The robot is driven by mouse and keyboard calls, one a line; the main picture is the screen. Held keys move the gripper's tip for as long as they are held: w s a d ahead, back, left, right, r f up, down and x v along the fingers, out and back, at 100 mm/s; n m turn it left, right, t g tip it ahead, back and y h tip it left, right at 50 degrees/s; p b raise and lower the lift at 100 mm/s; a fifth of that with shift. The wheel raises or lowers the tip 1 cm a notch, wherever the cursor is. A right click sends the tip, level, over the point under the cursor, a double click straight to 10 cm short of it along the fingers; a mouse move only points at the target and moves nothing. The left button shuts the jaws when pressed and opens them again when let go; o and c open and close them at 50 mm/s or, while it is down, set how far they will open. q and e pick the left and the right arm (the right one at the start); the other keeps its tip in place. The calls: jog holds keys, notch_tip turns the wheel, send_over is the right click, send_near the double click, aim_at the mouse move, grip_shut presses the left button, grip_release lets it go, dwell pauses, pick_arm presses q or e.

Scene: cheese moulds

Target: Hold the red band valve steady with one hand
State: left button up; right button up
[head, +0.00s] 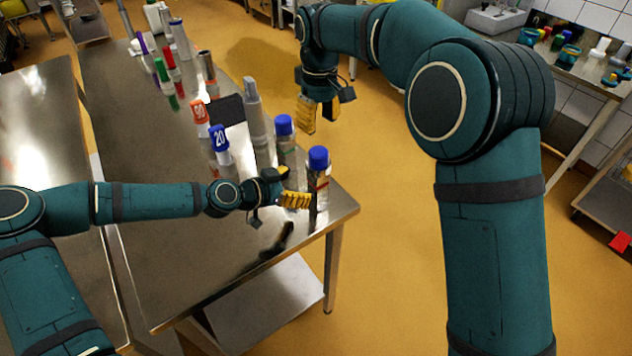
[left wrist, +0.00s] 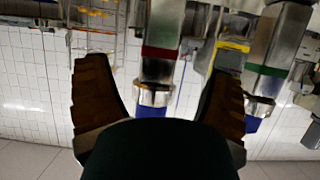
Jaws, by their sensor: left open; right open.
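The red band valve (head: 320,188) is an upright metal cylinder with a blue cap at the near right corner of the steel table. In the left wrist view, which looks upside down, the valve (left wrist: 161,70) shows its red band between my open fingers. My left gripper (head: 298,200) is open beside the valve, low on its left side; contact cannot be told. In the left wrist view my gripper (left wrist: 160,85) holds nothing visibly. My right gripper (head: 306,118) is open and empty, raised beyond the table's right edge.
A second blue-capped cylinder (head: 286,150) with a green band stands just behind the valve. A tall grey piece (head: 255,120) and red (head: 201,118) and blue (head: 219,145) pieces marked 20 stand further left. The steel table (head: 160,255) is mostly bare at its near left.

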aim_at(320, 150)
pick_arm(q)
jog(key=x, duration=0.7)
jog(key=shift+d+f, duration=0.1)
jog(key=c, duration=1.3)
jog(key=shift+c, duration=0.4)
pick_arm(e)
jog(key=o, duration=0.6)
jog(key=m, duration=0.4)
jog(key=shift+r+m, duration=0.2)
jog(key=shift+m, duration=0.2)
jog(key=m, duration=0.3)
jog(key=shift+w+d+r+m, duration=0.1)
jog(key=shift+r+m, duration=0.15)
jog(key=shift+m, duration=0.15)
notch_tip(320, 150, down, 11)
jog(key=m, duration=0.9)
jog(key=shift+w+d, duration=0.1)
